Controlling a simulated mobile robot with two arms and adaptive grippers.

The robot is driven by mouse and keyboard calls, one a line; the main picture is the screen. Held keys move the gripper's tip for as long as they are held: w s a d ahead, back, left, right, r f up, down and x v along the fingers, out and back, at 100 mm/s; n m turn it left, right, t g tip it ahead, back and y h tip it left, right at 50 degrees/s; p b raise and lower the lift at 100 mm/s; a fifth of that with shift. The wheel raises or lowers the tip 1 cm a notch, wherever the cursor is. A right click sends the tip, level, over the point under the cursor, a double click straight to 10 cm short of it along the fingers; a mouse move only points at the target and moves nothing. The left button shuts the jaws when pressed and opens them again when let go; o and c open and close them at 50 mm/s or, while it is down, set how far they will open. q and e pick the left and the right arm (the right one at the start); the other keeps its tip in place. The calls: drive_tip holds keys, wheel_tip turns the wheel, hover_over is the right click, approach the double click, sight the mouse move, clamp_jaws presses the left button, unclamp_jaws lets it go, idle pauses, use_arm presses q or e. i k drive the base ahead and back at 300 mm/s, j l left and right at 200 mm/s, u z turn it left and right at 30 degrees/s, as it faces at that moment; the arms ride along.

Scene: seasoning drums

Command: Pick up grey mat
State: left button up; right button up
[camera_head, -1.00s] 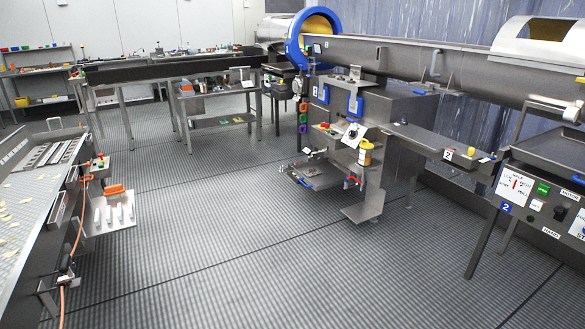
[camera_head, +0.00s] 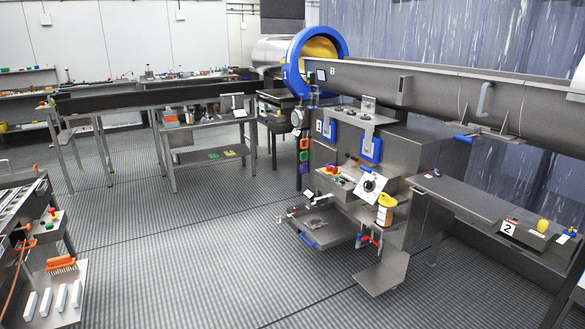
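I cannot pick out a separate grey mat with certainty. The floor (camera_head: 200,255) has a grey ribbed surface with dark seams. A low grey metal tray (camera_head: 335,232) with a blue handle sticks out from the drum station, with a small, unclear greyish thing on it. A bare grey plate (camera_head: 383,272) juts out low beside it. Neither of my grippers is in view.
The drum station (camera_head: 400,150) with its blue-ringed drum mouth (camera_head: 290,65) stands at centre right. A yellow container (camera_head: 386,208) is on its shelf. A side shelf (camera_head: 60,290) holds white blocks and an orange brush. Workbenches (camera_head: 205,125) stand behind; the middle floor is clear.

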sight(316, 224)
drive_tip(key=i, duration=2.4)
